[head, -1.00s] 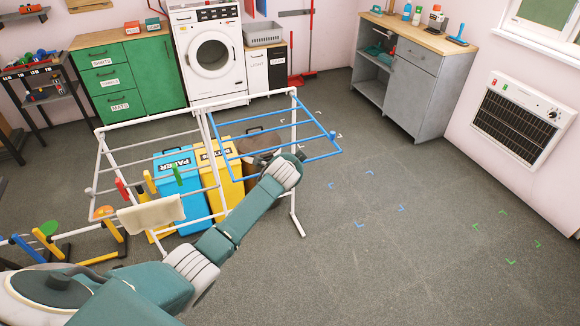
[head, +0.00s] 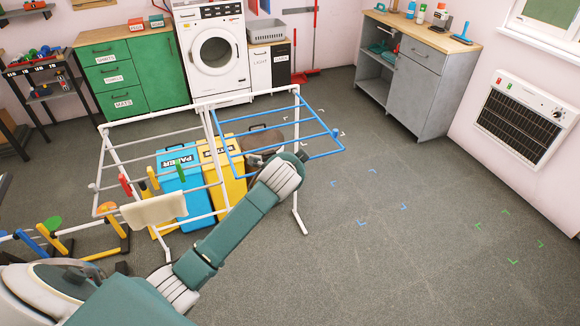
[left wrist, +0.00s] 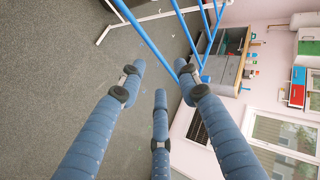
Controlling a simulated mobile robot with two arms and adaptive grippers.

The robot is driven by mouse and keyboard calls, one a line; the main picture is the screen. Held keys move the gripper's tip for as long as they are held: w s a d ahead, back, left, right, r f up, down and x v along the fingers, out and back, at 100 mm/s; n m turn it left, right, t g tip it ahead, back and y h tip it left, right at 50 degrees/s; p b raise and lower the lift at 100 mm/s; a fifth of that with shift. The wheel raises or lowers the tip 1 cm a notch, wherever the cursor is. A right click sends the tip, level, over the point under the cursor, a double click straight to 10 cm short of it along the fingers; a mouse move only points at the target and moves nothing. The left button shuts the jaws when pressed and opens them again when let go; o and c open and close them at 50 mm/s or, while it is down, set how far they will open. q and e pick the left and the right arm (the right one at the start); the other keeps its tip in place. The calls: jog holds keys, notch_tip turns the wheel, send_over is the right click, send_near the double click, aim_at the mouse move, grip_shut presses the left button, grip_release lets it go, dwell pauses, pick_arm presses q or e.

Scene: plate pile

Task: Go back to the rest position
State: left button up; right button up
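My left arm reaches from the lower left of the head view to the blue folding wing (head: 318,133) of the white drying rack (head: 158,146). My left gripper (left wrist: 161,84) shows in the left wrist view with its fingers spread and nothing between them. In the head view its fingers are mostly hidden behind my wrist. Blue rails (left wrist: 143,35) of the wing lie just beyond the fingertips, and one finger overlaps a rail in the picture; I cannot tell whether they touch. My right gripper is in neither view.
A cloth (head: 155,210) hangs on the rack's near left side. A blue bin (head: 182,190), a yellow bin (head: 228,178) and a brown bin (head: 262,140) stand under or behind the rack. The floor (head: 400,255) on the right is clear, with corner markings.

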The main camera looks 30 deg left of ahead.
pick_arm(q)
jog(key=shift+v, duration=0.8)
jog(key=s+d+f+n+g+h+b, duration=0.15)
jog(key=s+f, duration=0.45)
jog(key=f, duration=0.7)
jog(key=s+d+f+n+g+b, duration=0.15)
jog(key=s+f, duration=0.55)
jog(key=f, duration=0.7)
jog(key=s+f+g+h+b, duration=0.15)
jog(key=s+f, duration=0.45)
jog(key=f, duration=0.7)
jog(key=s+d+f+n+g+b, duration=0.1)
jog(key=s+d+f, duration=0.1)
jog(key=s+f, duration=0.5)
jog(key=s+d+f+n+g+b, duration=0.1)
jog(key=s+f, duration=0.6)
jog(key=s, duration=1.1)
jog(key=s+d+f+n+g+b, duration=0.2)
jog(key=s+f, duration=0.5)
jog(key=s, duration=0.6)
jog(key=shift+s+d+f+n+h, duration=0.2)
jog(key=shift+d+f+n+h, duration=0.05)
jog(key=shift+d+n+h, duration=0.15)
